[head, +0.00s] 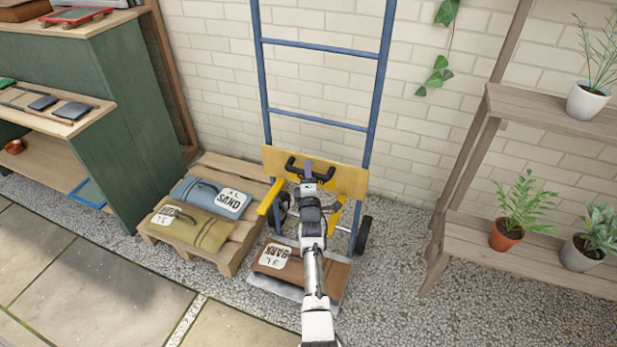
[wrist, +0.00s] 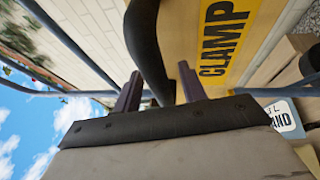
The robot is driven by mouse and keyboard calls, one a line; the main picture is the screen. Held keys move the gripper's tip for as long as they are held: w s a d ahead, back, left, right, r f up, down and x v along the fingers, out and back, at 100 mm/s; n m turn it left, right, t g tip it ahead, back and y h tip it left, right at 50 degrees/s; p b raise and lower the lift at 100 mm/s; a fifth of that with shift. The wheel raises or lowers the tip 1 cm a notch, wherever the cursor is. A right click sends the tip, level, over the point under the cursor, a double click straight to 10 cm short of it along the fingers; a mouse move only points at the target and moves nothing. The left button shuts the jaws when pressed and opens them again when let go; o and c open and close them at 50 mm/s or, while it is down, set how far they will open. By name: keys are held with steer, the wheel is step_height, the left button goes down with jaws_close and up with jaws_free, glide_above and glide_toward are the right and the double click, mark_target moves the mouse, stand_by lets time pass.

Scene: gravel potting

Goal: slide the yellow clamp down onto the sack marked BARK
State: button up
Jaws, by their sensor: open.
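The yellow clamp (head: 345,180) is a board across the blue hand truck's rails, with a black handle (head: 292,166) on its front and yellow arms sticking forward. It sits above the brown sack marked BARK (head: 270,257), with a clear gap between. The sack lies on the truck's toe plate, partly hidden behind my arm. My gripper (head: 308,172) is at the handle. In the wrist view, my open fingers (wrist: 160,92) stand on either side of the black handle bar (wrist: 148,50), beside the CLAMP lettering (wrist: 222,40). I cannot tell whether they touch it.
The blue hand truck (head: 322,43) leans near the brick wall. A wooden pallet (head: 222,262) with a blue SAND sack (head: 205,193) and an olive sack (head: 190,229) stands close on the left. A plant shelf (head: 530,262) is on the right, with open gravel (head: 395,265) between.

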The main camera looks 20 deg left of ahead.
steer(key=shift+w+r, duration=0.1)
steer(key=shift+c, duration=0.3)
jaws_close()
